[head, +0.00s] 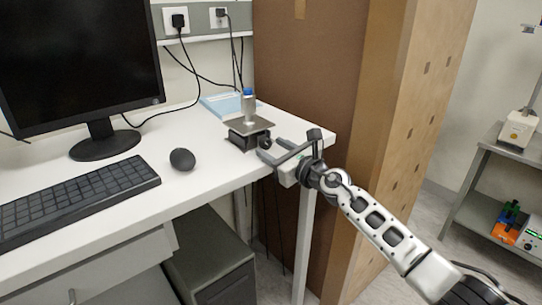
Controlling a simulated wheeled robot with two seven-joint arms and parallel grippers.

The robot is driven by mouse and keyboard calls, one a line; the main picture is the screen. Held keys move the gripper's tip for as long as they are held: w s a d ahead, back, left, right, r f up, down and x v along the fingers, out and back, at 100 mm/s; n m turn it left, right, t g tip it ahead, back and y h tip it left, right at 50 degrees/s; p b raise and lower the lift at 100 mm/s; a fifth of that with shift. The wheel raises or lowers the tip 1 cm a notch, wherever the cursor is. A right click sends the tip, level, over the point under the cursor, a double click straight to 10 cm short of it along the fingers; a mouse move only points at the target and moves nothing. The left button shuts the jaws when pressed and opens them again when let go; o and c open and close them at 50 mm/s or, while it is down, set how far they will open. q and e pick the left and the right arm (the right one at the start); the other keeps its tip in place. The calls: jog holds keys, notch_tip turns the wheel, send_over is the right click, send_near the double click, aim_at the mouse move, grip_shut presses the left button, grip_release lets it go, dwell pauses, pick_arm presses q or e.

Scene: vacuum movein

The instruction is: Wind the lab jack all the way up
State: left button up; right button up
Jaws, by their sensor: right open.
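The lab jack (247,133) stands near the right end of the white desk, with a flat metal top plate over a dark base. It looks low, with little height between plate and base. A small bottle with a blue cap (248,104) stands upright on the plate. A dark round knob (264,142) shows at the jack's right side. My right gripper (272,156) is open, its fingers pointing left toward the knob at the desk edge. I cannot tell whether the fingers touch the knob. My left gripper is not in view.
On the desk (215,165) are a monitor (80,60), a keyboard (75,200), a mouse (182,159) and a blue folder (222,104) behind the jack. A tall brown cabinet (320,90) stands close behind and right of the desk. A metal cart (490,190) is at far right.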

jog(key=shift+w+a, duration=0.45)
jog(key=shift+w, duration=0.1)
jog(key=c, duration=1)
jog(key=shift+r+m, duration=0.15)
jog(key=shift+m, duration=0.35)
jog(key=shift+m+p, duration=0.4)
jog(key=shift+m, duration=0.5)
jog(key=o, duration=1)
